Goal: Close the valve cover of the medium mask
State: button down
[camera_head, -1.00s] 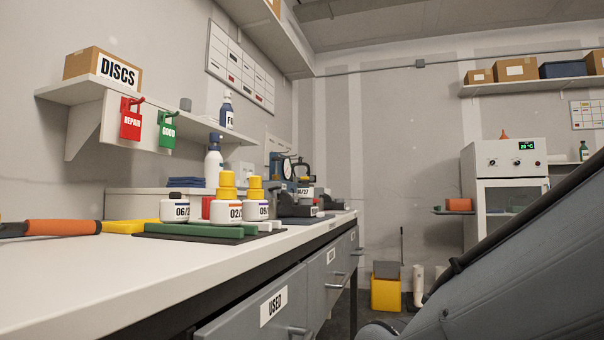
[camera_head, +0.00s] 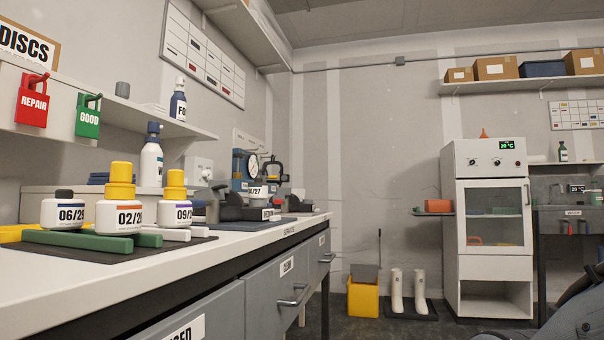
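Dark grey mask-like gear (camera_head: 232,208) sits on the bench at mid-distance, behind the bottles. A small label (camera_head: 271,214) on it seems to read MEDIUM, but it is too small to be sure. More dark gear (camera_head: 296,204) lies further along the bench. I cannot make out a valve cover or whether one is open. My gripper is not in view.
The white bench (camera_head: 150,268) runs along the left, with grey drawers below. Several labelled bottles (camera_head: 119,216) stand on a dark mat in front. A white cabinet (camera_head: 488,160), yellow bin (camera_head: 363,296) and white boots (camera_head: 409,291) stand beyond clear floor.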

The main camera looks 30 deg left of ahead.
aim_at(216, 191)
jog(key=i, duration=0.25)
jog(key=u, duration=0.8)
